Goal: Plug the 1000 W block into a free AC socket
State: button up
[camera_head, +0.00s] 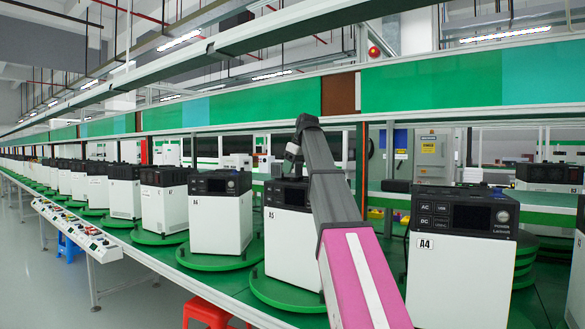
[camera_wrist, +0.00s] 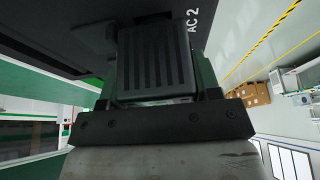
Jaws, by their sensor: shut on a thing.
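A dark block with ribbed slots (camera_wrist: 155,68) sits between the fingers of my gripper (camera_wrist: 157,78) in the wrist view. My gripper is shut on it. The block's far end meets a dark panel (camera_wrist: 60,35) with the label "AC 2" beside it. I cannot tell whether its pins are in a socket; the sockets are hidden behind the block. No wattage marking is readable on it. In the head view, my gripper (camera_head: 293,152) is at the power unit labelled A5 (camera_head: 290,232), partly behind my arm. The block cannot be made out there.
Similar units A4 (camera_head: 455,275) and A6 (camera_head: 215,225) stand on either side, on green turntables (camera_head: 218,261). A long row of units runs to the left. A control box strip (camera_head: 75,228) lines the front edge. A red stool (camera_head: 208,312) stands below.

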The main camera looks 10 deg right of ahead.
jog(key=shift+f, duration=0.2)
jog(key=o, duration=1.3)
jog(key=shift+o, duration=0.2)
jog(key=v, duration=1)
jog(key=shift+r, duration=0.35)
